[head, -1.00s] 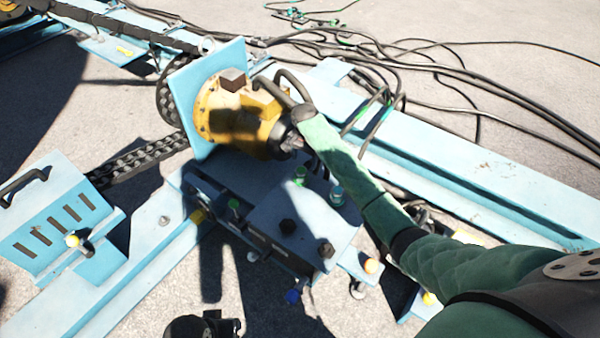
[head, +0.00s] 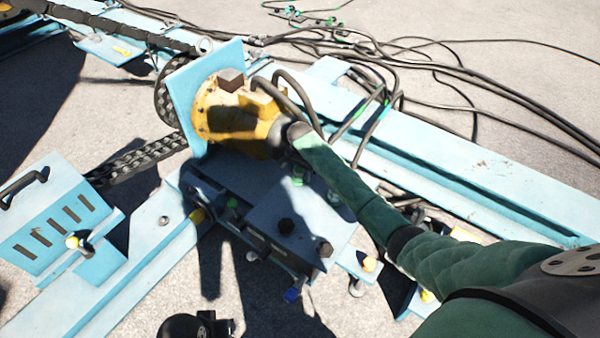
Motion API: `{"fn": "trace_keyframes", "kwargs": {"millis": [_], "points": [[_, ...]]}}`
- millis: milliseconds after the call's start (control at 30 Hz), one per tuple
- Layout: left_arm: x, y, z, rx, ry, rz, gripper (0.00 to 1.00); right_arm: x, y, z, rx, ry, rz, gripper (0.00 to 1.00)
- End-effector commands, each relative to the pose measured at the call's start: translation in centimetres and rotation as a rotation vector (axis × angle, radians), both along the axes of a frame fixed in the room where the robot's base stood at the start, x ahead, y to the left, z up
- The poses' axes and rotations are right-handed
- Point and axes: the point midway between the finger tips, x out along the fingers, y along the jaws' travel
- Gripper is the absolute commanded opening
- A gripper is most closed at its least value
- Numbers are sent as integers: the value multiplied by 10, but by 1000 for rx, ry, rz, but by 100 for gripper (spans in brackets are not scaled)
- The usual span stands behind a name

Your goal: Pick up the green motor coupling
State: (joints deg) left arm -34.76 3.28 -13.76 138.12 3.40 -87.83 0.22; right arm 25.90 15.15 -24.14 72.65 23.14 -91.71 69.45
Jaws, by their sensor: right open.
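My right arm, in a green sleeve, reaches in from the right of the head view. Its dark gripper (head: 279,146) is open at the front of the yellow motor (head: 232,112); its fingers are small and blend with dark parts. A green coupling (head: 297,180) shows on the blue block just below the wrist, partly covered by the arm. I cannot tell which one is the motor coupling. No coupling is seen between the fingers. A dark part at the bottom edge (head: 195,326) may be my left gripper.
Black hoses with green ends (head: 386,101) arch behind my right arm. More cables lie on the ground at the upper right. A blue rail (head: 470,180) runs to the right.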

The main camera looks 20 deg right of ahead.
Motion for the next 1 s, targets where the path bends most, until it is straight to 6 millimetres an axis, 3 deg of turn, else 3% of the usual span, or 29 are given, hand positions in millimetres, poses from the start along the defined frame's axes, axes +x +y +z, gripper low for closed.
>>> {"fn": "trace_keyframes", "kwargs": {"millis": [100,367,733,933,1000], "points": [[0,0,0,0,0,0,36,0,0,0,0,0,0,67],[0,0,-1,1,1,1,36,0,0,0,0,0,0,16],[2,0,-2,-1,-3,1,36,1,0,8,1,-3,0,14],[4,-4,-9,-11,-14,-1,36,1,1,39,2,-5,1,14],[4,-7,-12,-16,-17,-3,36,-9,-10,48,0,-1,-1,14]]}}
